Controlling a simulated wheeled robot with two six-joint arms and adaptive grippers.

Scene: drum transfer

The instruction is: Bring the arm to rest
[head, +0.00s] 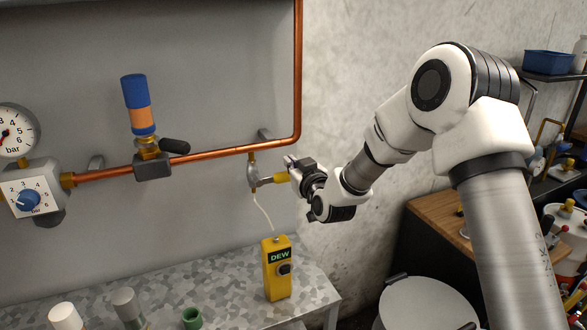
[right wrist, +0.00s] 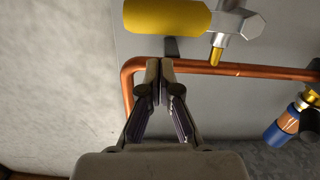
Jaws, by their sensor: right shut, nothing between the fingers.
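My right gripper (head: 293,165) is up at the copper pipe's valve fitting, in front of the grey panel. In the right wrist view the right gripper (right wrist: 160,66) has its fingertips together with nothing between them. The tips overlap the copper pipe (right wrist: 220,67) in that picture; I cannot tell whether they touch it. A yellow-handled valve (right wrist: 168,16) is just beyond the fingertips in the right wrist view. In the head view its fitting (head: 254,177) is beside the gripper, and the yellow handle is partly hidden by it. My left gripper is in neither view.
A yellow DEW meter (head: 277,270) stands on the speckled bench (head: 225,285), under a thin white tube. A gauge (head: 15,132), a regulator (head: 32,197) and a blue-orange cylinder (head: 138,105) are on the pipe. A drum (head: 425,305) and wooden table (head: 438,217) are at right.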

